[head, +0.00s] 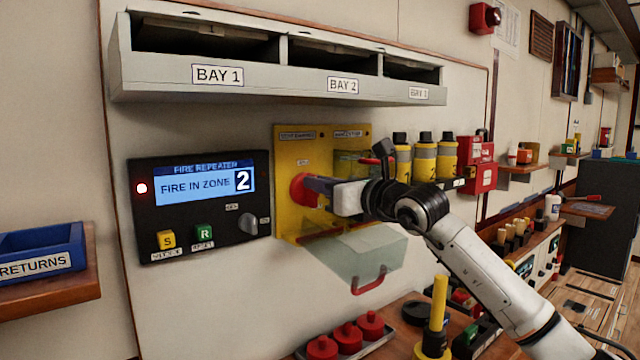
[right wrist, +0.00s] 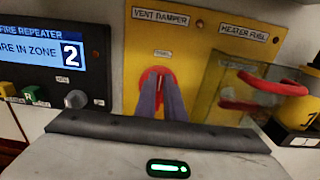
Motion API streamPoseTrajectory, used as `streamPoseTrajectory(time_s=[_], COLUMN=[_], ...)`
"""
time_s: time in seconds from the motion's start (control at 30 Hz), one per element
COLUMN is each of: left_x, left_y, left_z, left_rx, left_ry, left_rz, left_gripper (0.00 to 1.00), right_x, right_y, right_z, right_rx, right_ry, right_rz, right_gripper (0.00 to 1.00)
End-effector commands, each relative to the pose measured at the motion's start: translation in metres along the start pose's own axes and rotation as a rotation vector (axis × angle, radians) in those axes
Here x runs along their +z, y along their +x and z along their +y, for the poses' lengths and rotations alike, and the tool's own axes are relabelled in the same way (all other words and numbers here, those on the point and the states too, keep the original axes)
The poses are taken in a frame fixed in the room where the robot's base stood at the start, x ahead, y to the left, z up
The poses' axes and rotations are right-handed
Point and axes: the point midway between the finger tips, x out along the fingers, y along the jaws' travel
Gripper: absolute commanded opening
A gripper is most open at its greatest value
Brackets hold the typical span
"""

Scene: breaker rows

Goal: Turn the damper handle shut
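The damper handle is a red round knob (head: 303,190) on the left half of a yellow panel (head: 286,150). It also shows in the right wrist view (right wrist: 145,78), under the label VENT DAMPER. My right gripper (head: 318,189) reaches it from the right. In the right wrist view its two fingers (right wrist: 161,88) are close together, at the knob's middle, with a narrow red strip between their tips. They look closed on the handle's grip, which they mostly hide, so its exact angle cannot be told. My left gripper is not in view.
A clear cover (head: 350,250) with a red pull juts out below the panel. Left of the panel is a fire repeater box (head: 200,250) reading FIRE IN ZONE 2. Yellow canisters (head: 425,155) stand right, a bay shelf (head: 300,85) is above, and red knobs (head: 346,335) sit below.

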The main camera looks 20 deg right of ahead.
Motion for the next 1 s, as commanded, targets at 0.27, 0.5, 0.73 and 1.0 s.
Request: streamPoseTrajectory(time_s=[0.27,0.5,0.73,1.0], left_x=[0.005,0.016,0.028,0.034], left_y=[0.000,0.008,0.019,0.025], left_z=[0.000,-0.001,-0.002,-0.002], left_rx=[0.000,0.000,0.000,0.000], left_ry=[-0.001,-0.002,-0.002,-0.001], left_rz=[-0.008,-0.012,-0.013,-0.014], left_gripper=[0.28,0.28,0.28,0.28], right_x=[-0.001,-0.004,-0.004,-0.004], right_y=[0.000,0.000,0.000,0.000], right_z=[0.000,-0.001,-0.004,-0.008], right_rx=[0.001,0.002,0.002,0.001], right_ry=[0.008,0.093,0.257,0.450], right_rz=[0.001,0.000,0.000,0.002], right_gripper=[0.00,0.00,0.00,0.00])
